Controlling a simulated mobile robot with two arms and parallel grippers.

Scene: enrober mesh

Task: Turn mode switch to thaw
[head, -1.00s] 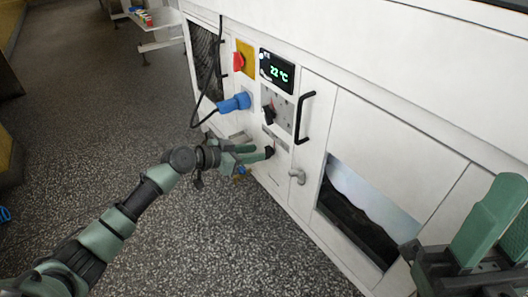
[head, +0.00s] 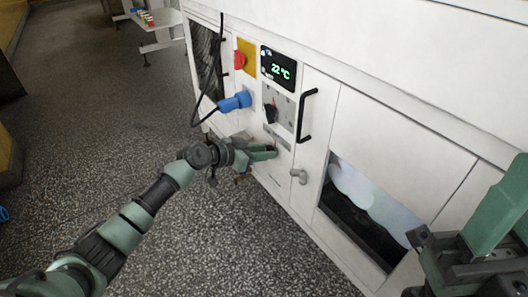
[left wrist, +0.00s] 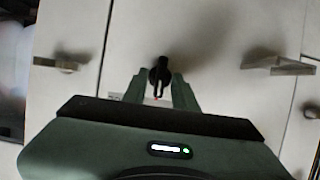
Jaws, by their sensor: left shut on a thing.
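My left gripper (head: 264,152) is at the white machine's front, below the display, with its fingers shut on a small black knob. In the left wrist view the black knob (left wrist: 160,74) stands between the fingertips, upright in the picture, with a small red mark below it. In the head view the fingers hide this knob, and I cannot read any labels by it. Another black rotary knob (head: 271,112) sits higher on a grey plate, apart from the gripper. My right gripper (head: 462,240) is at the right edge, partly cut off; its opening is unclear.
The display (head: 278,68) reads 22 °C. A red button (head: 239,60) on yellow, a blue plug (head: 236,101) with black cable, a black door handle (head: 307,115) and a grey latch (head: 299,176) surround the work spot. An opening (head: 362,215) lies right.

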